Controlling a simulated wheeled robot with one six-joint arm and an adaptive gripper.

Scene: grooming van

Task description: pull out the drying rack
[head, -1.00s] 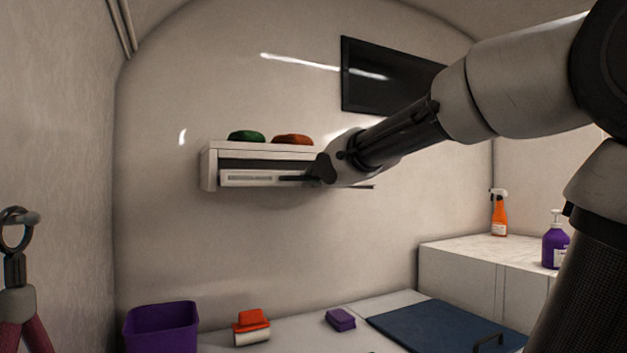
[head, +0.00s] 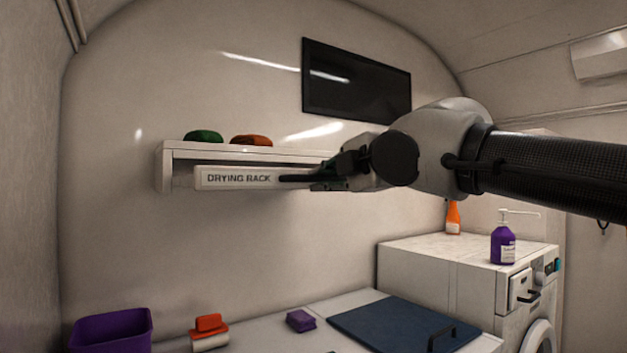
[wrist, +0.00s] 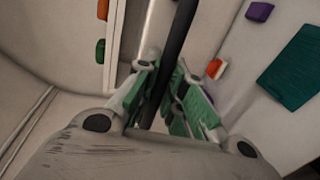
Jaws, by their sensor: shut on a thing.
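The drying rack (head: 238,179) is a pale drawer-like unit with its name on the front, in a white wall housing (head: 163,170). Its front stands out from the housing. A dark bar handle (head: 300,178) runs along the front; in the wrist view the bar (wrist: 178,38) passes between my fingers. My gripper (head: 326,178) is shut on this handle at the right part of the front. Its green-padded fingers (wrist: 165,78) lie on both sides of the bar in the wrist view. My arm hides the right end of the rack.
A green bundle (head: 203,136) and an orange-brown bundle (head: 251,140) lie on the housing. A dark screen (head: 356,80) hangs above. Below are a purple bin (head: 110,329), a purple block (head: 300,320), a blue mat (head: 392,324) and a purple pump bottle (head: 503,244).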

